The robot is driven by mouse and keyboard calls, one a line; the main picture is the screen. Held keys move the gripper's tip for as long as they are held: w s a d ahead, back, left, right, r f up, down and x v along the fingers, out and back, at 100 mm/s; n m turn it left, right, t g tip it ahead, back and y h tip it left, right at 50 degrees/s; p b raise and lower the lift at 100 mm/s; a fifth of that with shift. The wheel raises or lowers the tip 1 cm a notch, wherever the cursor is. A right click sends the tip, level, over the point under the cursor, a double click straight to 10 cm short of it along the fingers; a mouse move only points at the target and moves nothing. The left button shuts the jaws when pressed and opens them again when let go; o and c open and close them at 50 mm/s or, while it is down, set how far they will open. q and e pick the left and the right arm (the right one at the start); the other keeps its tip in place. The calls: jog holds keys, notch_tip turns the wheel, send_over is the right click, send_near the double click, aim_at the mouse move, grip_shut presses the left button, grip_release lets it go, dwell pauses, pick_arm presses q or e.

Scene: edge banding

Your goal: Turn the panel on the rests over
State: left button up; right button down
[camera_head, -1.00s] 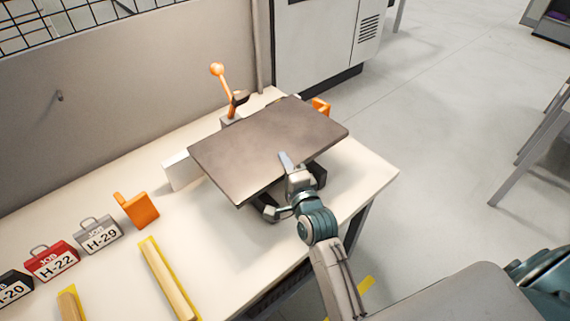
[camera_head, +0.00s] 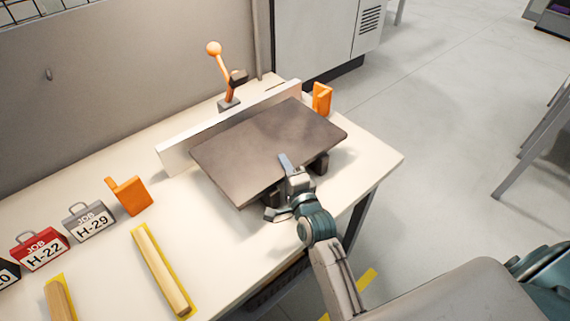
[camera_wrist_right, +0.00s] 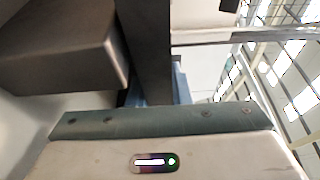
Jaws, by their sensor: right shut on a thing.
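The panel (camera_head: 268,150) is a flat dark grey-brown board, its broad face up, over the rests near the right end of the table. My right gripper (camera_head: 287,168) is shut on its front edge, one finger showing on top. In the right wrist view the panel (camera_wrist_right: 146,50) is seen edge-on as a dark strip between the fingers. Dark rests show under the front edge, one right of the gripper (camera_head: 320,164) and one left of it (camera_head: 273,197). Whether the panel touches them is unclear. A dark block, probably a rest (camera_wrist_right: 55,55), stands close left in the wrist view. My left gripper is out of view.
A white fence (camera_head: 180,155) stands behind the panel, with an orange-handled lever clamp (camera_head: 228,85) behind it. Orange blocks stand at its right end (camera_head: 321,98) and to the left (camera_head: 131,195). The table front is bare.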

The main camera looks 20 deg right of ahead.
jog(key=shift+r, duration=0.15)
jog(key=c, duration=1.2)
grip_release()
jog(key=shift+c, duration=0.2)
jog(key=shift+s+f, duration=0.1)
jog(key=shift+f, duration=0.2)
jog(key=shift+s, duration=0.4)
jog(key=s, duration=0.6)
jog(key=shift+s+r, duration=0.2)
jog(key=shift+w, duration=0.1)
jog(key=shift+w+f, duration=0.1)
